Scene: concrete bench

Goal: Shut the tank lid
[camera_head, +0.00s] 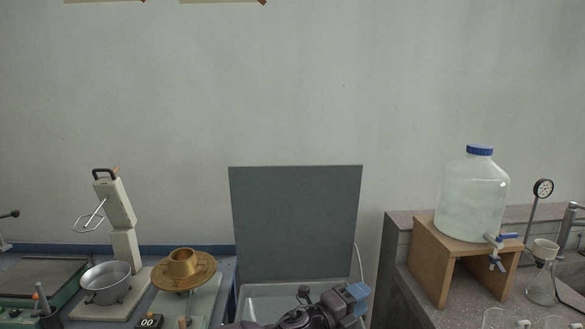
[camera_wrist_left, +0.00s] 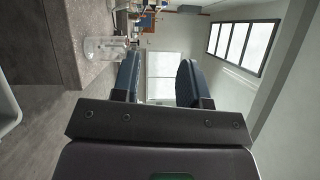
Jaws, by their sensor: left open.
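The tank lid (camera_head: 296,222) is a flat grey panel standing upright, open, behind the white tank (camera_head: 262,303). Part of the tank's rim and inside shows below the lid; its front is cut off by the picture edge and partly hidden by my arm. My left gripper (camera_head: 347,299) is at the bottom of the head view, in front of the tank's right side and apart from the lid. In the left wrist view its two blue-grey fingers (camera_wrist_left: 160,82) are spread with nothing between them. My right gripper is in neither view.
To the right, a bottle with a blue cap (camera_head: 474,200) stands on a wooden stand (camera_head: 434,264) on a stone bench (camera_head: 398,250). To the left are a brass-coloured dish (camera_head: 184,270), a metal bowl (camera_head: 106,283) and a white stand mixer-like device (camera_head: 116,205). A wall rises behind.

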